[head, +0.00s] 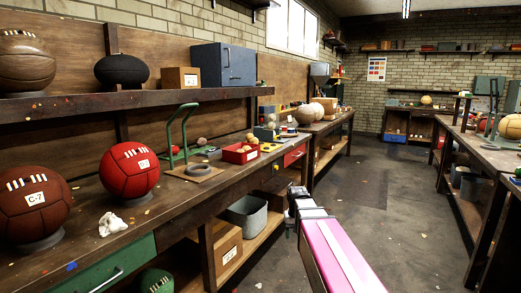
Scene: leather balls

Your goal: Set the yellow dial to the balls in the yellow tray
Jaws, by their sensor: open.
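My gripper (298,192) is open at the far end of my pink arm, in the aisle just right of the left workbench (150,222). It is small and dark here, and I see nothing held in it. A red tray (229,155) with pale yellowish balls in it stands on that bench. A small yellow patch (275,168) shows at the bench's front edge, too small to tell whether it is a dial. Small items, some yellowish, crowd the bench behind the red tray. I cannot pick out a yellow tray or a yellow dial for certain.
A red ball (128,169), a brown ball (33,208) and a green metal stand (180,135) are on the left bench. A grey bin (247,214) sits on its lower shelf. Another bench (492,155) lines the right side. The aisle floor (400,220) between is clear.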

